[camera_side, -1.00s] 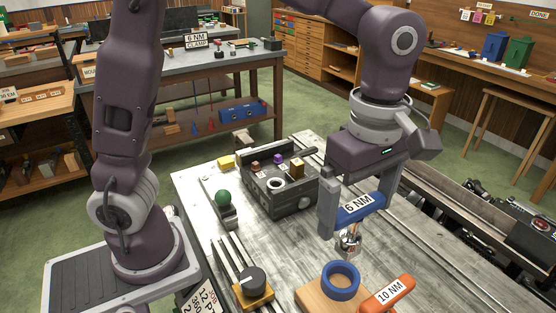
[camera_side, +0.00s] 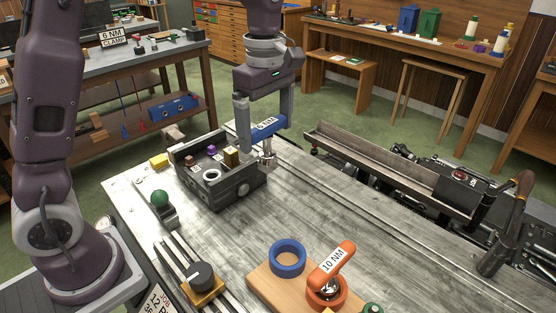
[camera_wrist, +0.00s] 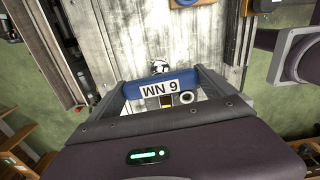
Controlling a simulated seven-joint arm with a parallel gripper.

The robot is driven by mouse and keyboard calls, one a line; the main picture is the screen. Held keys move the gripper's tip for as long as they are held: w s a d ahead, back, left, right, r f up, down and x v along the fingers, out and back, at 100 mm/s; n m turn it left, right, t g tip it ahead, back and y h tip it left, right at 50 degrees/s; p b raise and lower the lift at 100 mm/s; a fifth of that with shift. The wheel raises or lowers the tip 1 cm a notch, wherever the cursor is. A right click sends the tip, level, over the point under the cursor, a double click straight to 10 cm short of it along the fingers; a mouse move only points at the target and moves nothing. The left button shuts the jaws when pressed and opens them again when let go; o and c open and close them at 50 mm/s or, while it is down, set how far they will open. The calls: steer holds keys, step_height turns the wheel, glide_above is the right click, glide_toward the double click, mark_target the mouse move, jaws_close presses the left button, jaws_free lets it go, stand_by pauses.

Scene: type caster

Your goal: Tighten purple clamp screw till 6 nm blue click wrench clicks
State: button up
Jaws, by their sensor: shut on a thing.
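My gripper (camera_side: 264,133) is shut on the blue wrench (camera_side: 269,127), gripping its handle marked 6 NM. The wrench's metal head (camera_side: 268,158) hangs down beside the right end of the dark grey mould block (camera_side: 225,192). The purple clamp screw (camera_side: 211,150) stands on top of the block, left of my gripper and apart from the wrench. In the wrist view, the wrench handle (camera_wrist: 160,84) spans both fingers and its head (camera_wrist: 160,67) shows beyond it. The purple screw cannot be made out there.
On the block are a brass piece (camera_side: 231,157), a brown piece (camera_side: 190,160) and a pale ring (camera_side: 212,174). An orange 10 NM wrench (camera_side: 331,270) and empty blue ring (camera_side: 287,258) are on a wooden stand (camera_side: 262,285) in front. The bench's middle is clear.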

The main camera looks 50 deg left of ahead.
steer(key=a+n, duration=0.1)
steer(key=a, duration=2.1)
steer(key=shift+a+r, duration=0.25)
steer(key=shift+a, duration=0.1)
steer(key=shift+s, duration=0.1)
steer(key=shift+f, duration=2.25)
steer(key=shift+f, duration=1.4)
